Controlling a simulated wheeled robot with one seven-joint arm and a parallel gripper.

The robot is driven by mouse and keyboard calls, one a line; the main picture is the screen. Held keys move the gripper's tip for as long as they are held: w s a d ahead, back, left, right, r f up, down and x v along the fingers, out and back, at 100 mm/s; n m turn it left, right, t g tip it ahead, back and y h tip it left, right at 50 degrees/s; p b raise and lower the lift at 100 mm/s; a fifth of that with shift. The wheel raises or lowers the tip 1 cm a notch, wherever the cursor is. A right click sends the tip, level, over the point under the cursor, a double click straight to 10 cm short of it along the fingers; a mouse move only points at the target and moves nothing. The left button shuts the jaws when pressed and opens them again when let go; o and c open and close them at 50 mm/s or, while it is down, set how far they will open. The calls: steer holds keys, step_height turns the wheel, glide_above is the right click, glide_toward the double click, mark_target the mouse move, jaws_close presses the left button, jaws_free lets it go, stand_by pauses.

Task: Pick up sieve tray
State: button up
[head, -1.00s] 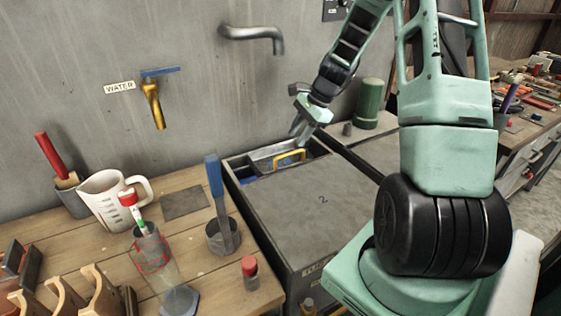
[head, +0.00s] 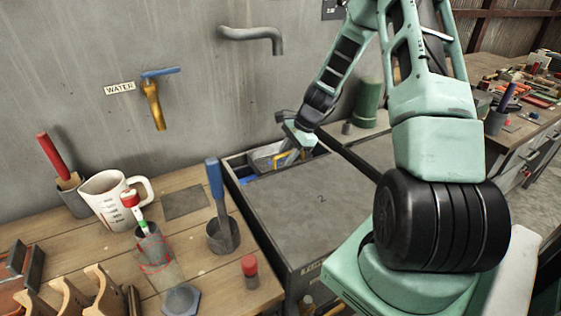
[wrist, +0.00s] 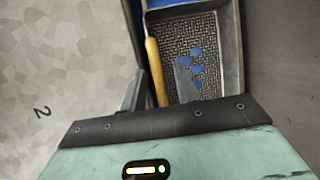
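The sieve tray (wrist: 231,62) is a grey metal tray with a mesh bottom and a yellow handle (wrist: 154,70) along its left side in the wrist view. Blue patches show on or through the mesh. In the head view the tray (head: 262,154) sits in the open back section of a grey tank, partly hidden by my gripper (head: 288,157). In the wrist view my gripper (wrist: 159,70) is open, with one finger on each side of the handle. I cannot tell whether either finger touches it.
The tank's flat grey cover marked 2 (head: 330,205) lies in front of the opening. A grey wall with a spout (head: 252,35) and a valve (head: 154,95) rises behind. A green cylinder (head: 371,103) stands right of the opening. A cluttered wooden bench (head: 205,270) is at left.

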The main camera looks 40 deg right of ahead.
jaws_close()
stand_by(1.2)
